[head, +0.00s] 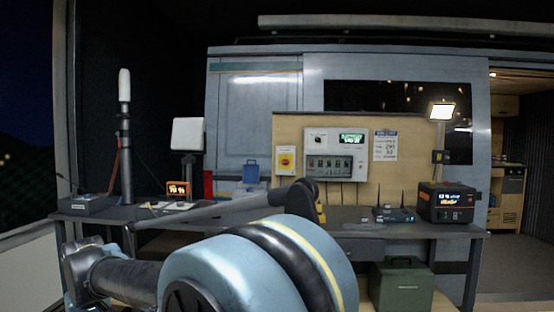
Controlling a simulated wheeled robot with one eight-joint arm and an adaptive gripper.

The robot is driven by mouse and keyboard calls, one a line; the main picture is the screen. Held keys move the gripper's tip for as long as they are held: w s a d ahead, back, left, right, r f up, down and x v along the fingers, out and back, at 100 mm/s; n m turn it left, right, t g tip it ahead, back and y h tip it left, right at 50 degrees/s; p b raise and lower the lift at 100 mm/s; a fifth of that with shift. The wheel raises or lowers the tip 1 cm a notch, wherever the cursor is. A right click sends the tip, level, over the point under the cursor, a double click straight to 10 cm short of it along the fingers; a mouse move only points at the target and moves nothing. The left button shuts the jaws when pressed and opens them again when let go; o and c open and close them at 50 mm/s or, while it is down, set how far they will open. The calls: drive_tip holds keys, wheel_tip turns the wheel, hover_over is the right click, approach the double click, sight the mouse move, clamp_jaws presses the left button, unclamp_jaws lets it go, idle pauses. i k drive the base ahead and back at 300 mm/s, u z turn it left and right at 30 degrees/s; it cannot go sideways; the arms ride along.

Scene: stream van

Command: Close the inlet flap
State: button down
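I cannot make out an inlet flap for certain in the head view. A wooden panel (385,185) stands behind the bench and carries a grey control box (335,155) with a lit green display and a row of switches.
The dark bench (365,230) runs across the view. A black power unit (447,202), a router with antennas (393,214) and an orange-lit display (178,189) stand on it. A green case (401,286) sits below. An open doorway is at the right.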

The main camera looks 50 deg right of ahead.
sight(250, 172)
drive_tip(key=z, duration=0.55)
drive_tip(key=i, duration=0.85)
drive_tip(key=z, duration=1)
drive_tip(key=i, duration=0.45)
drive_tip(key=z, duration=0.3)
